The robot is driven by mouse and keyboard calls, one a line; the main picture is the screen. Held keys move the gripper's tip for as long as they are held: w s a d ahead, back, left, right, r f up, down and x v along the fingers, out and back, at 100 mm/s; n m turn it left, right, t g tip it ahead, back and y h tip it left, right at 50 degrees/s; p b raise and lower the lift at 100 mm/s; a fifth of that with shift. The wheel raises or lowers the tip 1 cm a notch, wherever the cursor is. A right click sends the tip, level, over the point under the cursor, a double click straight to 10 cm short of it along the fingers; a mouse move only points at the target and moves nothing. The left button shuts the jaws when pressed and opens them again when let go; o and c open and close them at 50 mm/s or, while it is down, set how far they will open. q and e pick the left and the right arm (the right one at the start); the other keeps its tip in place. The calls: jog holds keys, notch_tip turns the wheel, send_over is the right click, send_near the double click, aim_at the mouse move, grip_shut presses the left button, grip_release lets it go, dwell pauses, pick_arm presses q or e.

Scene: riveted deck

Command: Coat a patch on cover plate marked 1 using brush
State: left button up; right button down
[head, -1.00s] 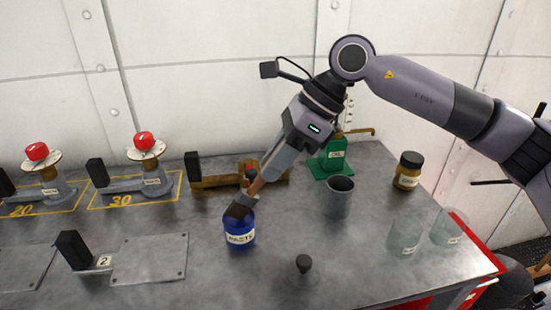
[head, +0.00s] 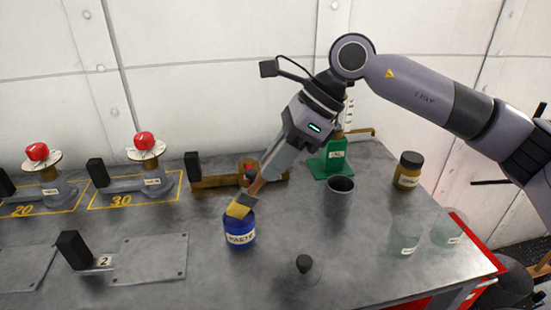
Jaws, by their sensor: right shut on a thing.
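My right gripper (head: 270,172) is shut on the handle of a brush (head: 242,207), which slants down to the left. Its yellowish bristles are at the mouth of a blue jar (head: 240,236) with a white label; I cannot tell how far they reach inside. One grey cover plate (head: 150,258) lies flat beside a tag reading 2. Another grey plate (head: 24,268) is cut off at the left edge, and its mark is not visible. My left gripper is not in view.
A black-handled post (head: 74,250) stands by the tag 2. Red-knobbed valves (head: 147,150) line the back left.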

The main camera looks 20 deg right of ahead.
jog(key=shift+r+p, duration=1.9)
jog(key=shift+r, duration=1.35)
jog(key=shift+f, duration=0.1)
